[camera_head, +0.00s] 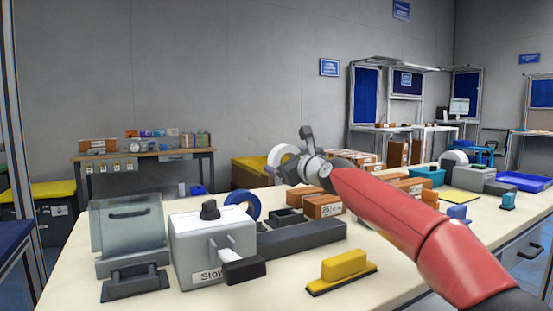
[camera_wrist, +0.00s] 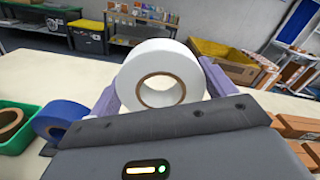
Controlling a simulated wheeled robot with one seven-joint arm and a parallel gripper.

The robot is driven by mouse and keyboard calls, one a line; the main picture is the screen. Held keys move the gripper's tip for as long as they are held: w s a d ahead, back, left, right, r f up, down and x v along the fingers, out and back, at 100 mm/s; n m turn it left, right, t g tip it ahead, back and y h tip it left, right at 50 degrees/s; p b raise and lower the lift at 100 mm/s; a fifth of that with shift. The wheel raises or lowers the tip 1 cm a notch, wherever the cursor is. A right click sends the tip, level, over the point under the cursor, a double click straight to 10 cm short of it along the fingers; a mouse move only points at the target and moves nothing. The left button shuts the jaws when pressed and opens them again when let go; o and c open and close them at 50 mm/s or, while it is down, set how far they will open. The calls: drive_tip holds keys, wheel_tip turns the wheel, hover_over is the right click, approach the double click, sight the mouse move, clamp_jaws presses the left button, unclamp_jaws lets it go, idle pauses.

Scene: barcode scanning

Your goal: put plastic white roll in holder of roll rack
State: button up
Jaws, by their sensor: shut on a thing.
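The white roll (camera_wrist: 160,58) is a thick ring with a round hole. It sits between the two pale fingers of my gripper (camera_wrist: 161,92) in the wrist view, with its hole facing the camera. In the head view my gripper (camera_head: 303,166) is above the table, shut on the white roll (camera_head: 274,157), which is partly hidden behind it. A blue roll (camera_head: 243,198) stands upright on the table below and left of the gripper. It also shows in the wrist view (camera_wrist: 62,113) beside a brown roll (camera_wrist: 10,118). I cannot clearly make out the rack's free holder.
A grey box marked "Stow" (camera_head: 195,247), a clear-sided bin (camera_head: 127,226), a dark long block (camera_head: 303,238) and a yellow-handled tool (camera_head: 343,267) stand on the table. Brown boxes (camera_head: 322,206) lie under the arm. The front right tabletop is clear.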

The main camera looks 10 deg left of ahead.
drive_tip(key=shift+s+f+b, duration=0.1)
drive_tip(key=shift+f+b, duration=0.45)
drive_tip(key=shift+f, duration=2.4)
drive_tip(key=shift+f+b, duration=0.85)
drive_tip(key=o, duration=0.9)
